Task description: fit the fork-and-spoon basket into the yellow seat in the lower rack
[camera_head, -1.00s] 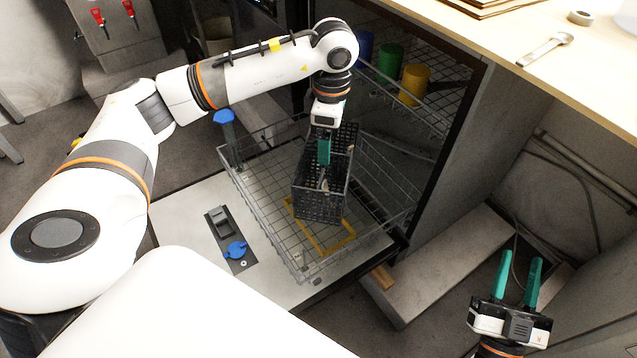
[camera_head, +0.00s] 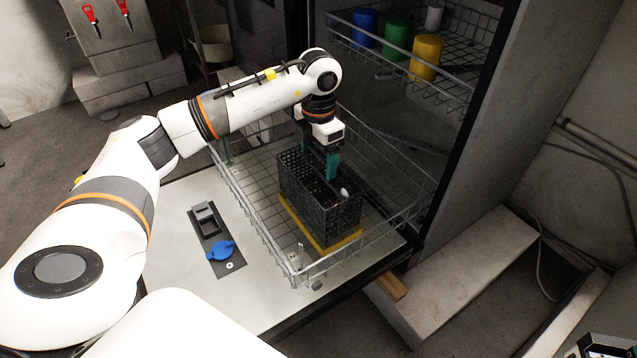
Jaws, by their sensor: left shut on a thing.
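The dark mesh fork-and-spoon basket (camera_head: 318,198) is upright in the lower rack (camera_head: 262,226). My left gripper (camera_head: 332,168) points down at it, shut on its middle handle or divider. The yellow seat (camera_head: 343,242) shows as a frame along the basket's near and left edges, and the basket hides the rest. The basket lines up closely with the seat; I cannot tell whether its bottom is fully down in it. Small light pieces show inside the basket. My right gripper (camera_head: 604,346) is only partly in view at the bottom right corner, and its fingers cannot be made out.
The wire lower rack rests on the open door (camera_head: 175,225), which carries a dispenser with a blue cap (camera_head: 220,250). The upper rack (camera_head: 455,75) holds blue (camera_head: 365,27), green (camera_head: 398,36) and yellow (camera_head: 427,57) cups. The cabinet side stands right of the rack.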

